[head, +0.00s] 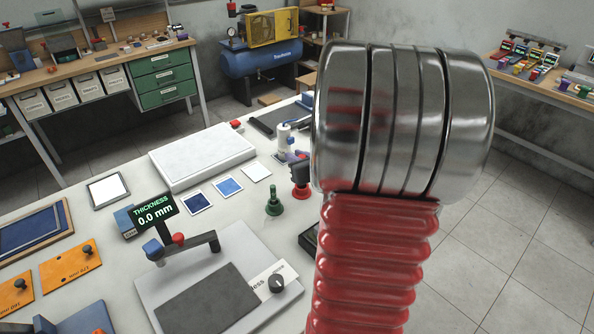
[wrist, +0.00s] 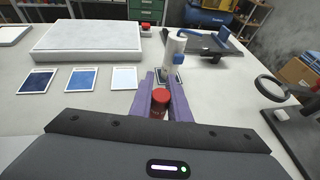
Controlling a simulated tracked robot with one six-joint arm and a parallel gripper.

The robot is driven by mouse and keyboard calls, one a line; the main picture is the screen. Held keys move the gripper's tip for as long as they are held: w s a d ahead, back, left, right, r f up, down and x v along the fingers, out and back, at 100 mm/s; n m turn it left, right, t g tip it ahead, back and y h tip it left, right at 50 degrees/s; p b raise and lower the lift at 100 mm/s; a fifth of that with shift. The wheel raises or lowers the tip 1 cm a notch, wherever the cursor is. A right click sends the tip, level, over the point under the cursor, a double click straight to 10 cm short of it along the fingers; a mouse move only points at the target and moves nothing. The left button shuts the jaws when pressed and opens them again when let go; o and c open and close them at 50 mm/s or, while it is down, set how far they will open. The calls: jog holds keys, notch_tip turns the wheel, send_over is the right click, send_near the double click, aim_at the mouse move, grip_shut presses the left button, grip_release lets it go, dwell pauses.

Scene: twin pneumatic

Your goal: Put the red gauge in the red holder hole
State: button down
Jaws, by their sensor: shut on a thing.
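In the wrist view the purple fingers of my gripper (wrist: 162,98) are closed on the sides of a red gauge (wrist: 159,103), whose round red top shows between them. In the head view the red gauge (head: 301,191) appears just right of a green gauge (head: 273,201), with a dark part around its middle that seems to be my fingertips. My arm hides much of the right side there. I cannot tell whether the gauge touches the table. I cannot make out the red holder hole for certain; a small red-topped block (wrist: 147,29) stands at the back.
A white slab (head: 203,157) and several swatches (head: 229,186) lie to the left. A white-and-blue device (wrist: 174,47) stands just beyond my fingers. The thickness gauge stand (head: 205,285) is at the front. A ring-shaped handle (wrist: 272,90) is at the right in the wrist view.

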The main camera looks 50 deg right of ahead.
jog(key=shift+f, duration=0.3)
jog(key=shift+f, duration=2)
jog(key=shift+f, duration=0.15)
jog(key=c, duration=1.7)
grip_release()
jog(key=shift+o, duration=0.2)
jog(key=shift+r, duration=0.2)
